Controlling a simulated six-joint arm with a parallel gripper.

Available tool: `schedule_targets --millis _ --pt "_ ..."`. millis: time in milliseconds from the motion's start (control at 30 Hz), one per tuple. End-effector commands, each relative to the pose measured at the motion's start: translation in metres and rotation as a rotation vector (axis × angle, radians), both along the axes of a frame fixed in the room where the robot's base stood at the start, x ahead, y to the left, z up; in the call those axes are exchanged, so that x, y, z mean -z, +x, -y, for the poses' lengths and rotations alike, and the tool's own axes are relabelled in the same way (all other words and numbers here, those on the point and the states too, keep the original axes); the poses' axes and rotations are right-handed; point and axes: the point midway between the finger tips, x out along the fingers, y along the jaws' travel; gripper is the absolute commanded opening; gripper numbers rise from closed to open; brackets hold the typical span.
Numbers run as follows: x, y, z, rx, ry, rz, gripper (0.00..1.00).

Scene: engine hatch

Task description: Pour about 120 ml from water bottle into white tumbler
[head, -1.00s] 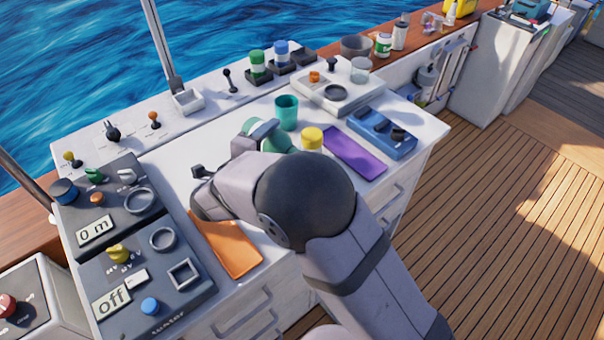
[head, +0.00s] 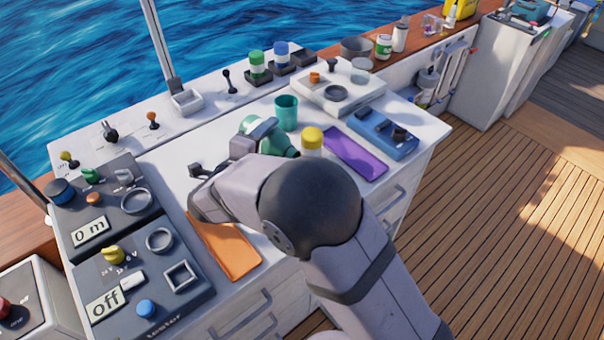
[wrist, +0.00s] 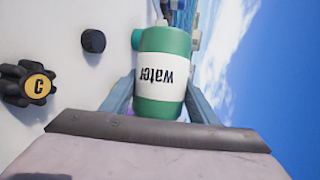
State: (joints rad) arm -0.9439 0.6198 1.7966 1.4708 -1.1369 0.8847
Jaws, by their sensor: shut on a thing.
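The water bottle (head: 283,145) is green with a white label. It shows large in the wrist view (wrist: 163,75), with the word "water" upside down. My gripper (wrist: 150,104) is shut on its body. The bottle is tipped well over, close to lying on its side, above the bench. Its narrowing end points right in the head view, near a yellow-topped white container (head: 312,139). My arm hides part of the bottle. I cannot clearly pick out the white tumbler; a plain white cylinder (head: 400,38) stands on the far wooden rail. No water stream is visible.
A teal cup (head: 286,112) stands just behind the bottle. A purple mat (head: 356,153) and a blue switch box (head: 385,131) lie to the right. An orange mat (head: 224,246) and dark instrument panels (head: 150,275) lie at the left front.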

Motion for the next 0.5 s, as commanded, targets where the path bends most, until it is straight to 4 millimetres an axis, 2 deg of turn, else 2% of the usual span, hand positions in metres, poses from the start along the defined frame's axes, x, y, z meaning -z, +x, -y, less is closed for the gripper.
schedule_targets --millis 500 --pt "-0.0028 -0.0001 0.0003 -0.001 0.037 0.031 0.22"
